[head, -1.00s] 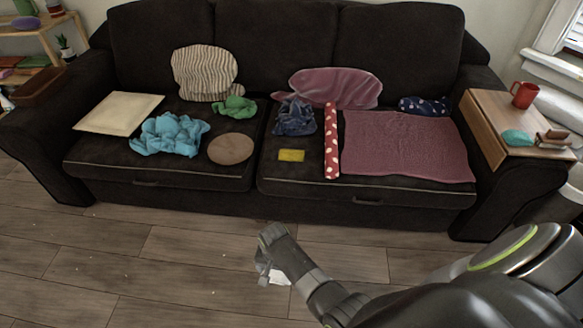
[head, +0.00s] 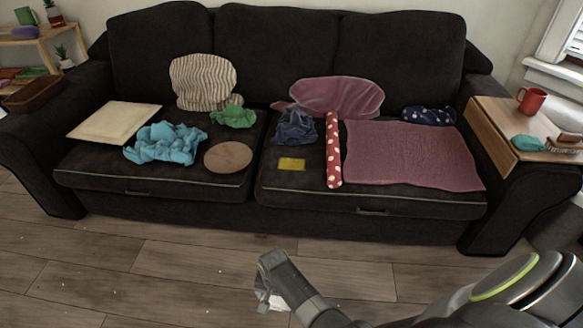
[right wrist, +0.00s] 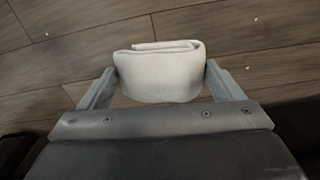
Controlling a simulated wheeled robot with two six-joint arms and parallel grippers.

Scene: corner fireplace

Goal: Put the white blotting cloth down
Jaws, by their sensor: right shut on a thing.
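The white blotting cloth (right wrist: 160,75) is a folded white bundle between the two fingers of my right gripper (right wrist: 158,85) in the right wrist view. The gripper is shut on it. In the head view my right gripper (head: 268,294) is low in front of the sofa, over the floor, and only a small white edge of the cloth (head: 277,303) shows beside it. The rest of the cloth is hidden by the gripper there. My left gripper is not in view.
A dark sofa (head: 160,227) holds a teal cloth (head: 165,144), a round brown pad (head: 228,157), a cream square (head: 115,122), a red dotted roll (head: 333,150) and a pink towel (head: 410,155). A wooden armrest tray (head: 490,125) bears a red mug (head: 531,100). The wood floor (head: 90,255) is clear.

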